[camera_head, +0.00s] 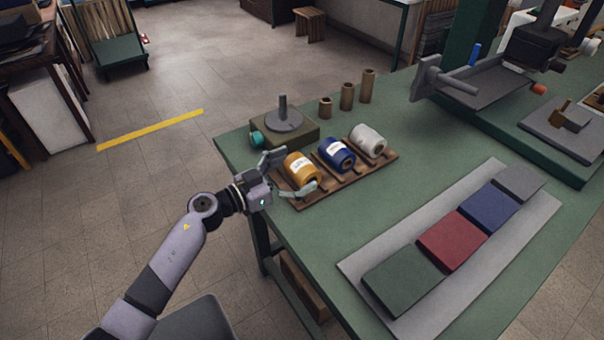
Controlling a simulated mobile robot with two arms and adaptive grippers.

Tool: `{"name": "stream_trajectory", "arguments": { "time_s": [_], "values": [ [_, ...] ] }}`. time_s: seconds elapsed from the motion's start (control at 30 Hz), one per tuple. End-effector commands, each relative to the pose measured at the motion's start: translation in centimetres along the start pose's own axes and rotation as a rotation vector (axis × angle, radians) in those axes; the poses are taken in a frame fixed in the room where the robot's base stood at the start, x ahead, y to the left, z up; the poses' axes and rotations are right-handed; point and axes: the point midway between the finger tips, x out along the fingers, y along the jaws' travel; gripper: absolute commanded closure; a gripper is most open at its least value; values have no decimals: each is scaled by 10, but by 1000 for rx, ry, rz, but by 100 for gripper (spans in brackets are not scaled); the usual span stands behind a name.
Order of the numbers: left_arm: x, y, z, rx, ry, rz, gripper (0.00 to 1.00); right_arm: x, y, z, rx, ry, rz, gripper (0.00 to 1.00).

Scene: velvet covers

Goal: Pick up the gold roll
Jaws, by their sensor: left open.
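The gold roll (301,169) has a white label and lies in the left place of a wooden rack (346,184) on the green table. A blue roll (337,154) and a white roll (368,141) lie to its right in the same rack. My left gripper (296,174) is open at the gold roll, with one finger on its far side and one on its near side. I cannot tell whether the fingers touch the roll. My right gripper is not in view.
A turntable-like device (284,122) stands behind the gripper. Several brown spools (347,96) stand at the back. A grey board (441,313) with coloured velvet blocks (452,241) lies at front right. A grey machine (490,85) stands at far right.

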Motion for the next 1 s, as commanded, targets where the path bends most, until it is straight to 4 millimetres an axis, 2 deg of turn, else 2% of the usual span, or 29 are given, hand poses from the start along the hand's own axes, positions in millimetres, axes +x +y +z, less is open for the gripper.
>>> {"name": "stream_trajectory", "arguments": {
  "time_s": [0.1, 0.9, 1.0],
  "values": [
    [0, 0, 0, 0, 0, 0, 7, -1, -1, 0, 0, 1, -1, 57],
    [-1, 0, 0, 0, 0, 0, 60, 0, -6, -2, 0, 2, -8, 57],
    [0, 0, -1, 0, 1, 0, 62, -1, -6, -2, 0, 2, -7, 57]
  ]
}}
